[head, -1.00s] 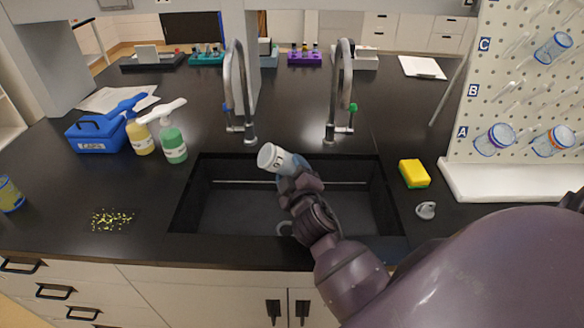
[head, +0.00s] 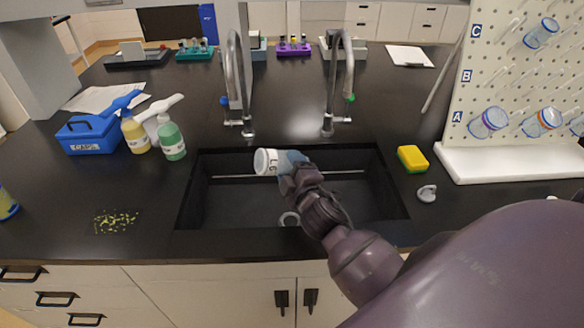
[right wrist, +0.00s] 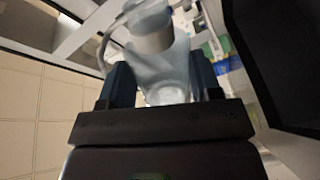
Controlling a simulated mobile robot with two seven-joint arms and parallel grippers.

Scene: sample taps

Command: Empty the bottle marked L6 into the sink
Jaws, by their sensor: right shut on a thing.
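A bottle (head: 268,161) with a white neck and a bluish body is held over the sink (head: 190,190). It lies nearly on its side, with its white end toward the left. Its marking cannot be read. My right gripper (head: 292,170) is shut on it. In the right wrist view the translucent bottle (right wrist: 152,45) sits between the two fingers of my right gripper (right wrist: 160,85). No stream of liquid can be seen. My left gripper is not in view.
Two faucets (head: 240,85) (head: 335,85) stand behind the sink. A yellow sponge (head: 412,158) and a pegboard (head: 520,80) with bottles are at the right. Soap bottles (head: 171,140) and a blue caps box (head: 85,135) are at the left. Yellow bits (head: 116,221) lie on the counter.

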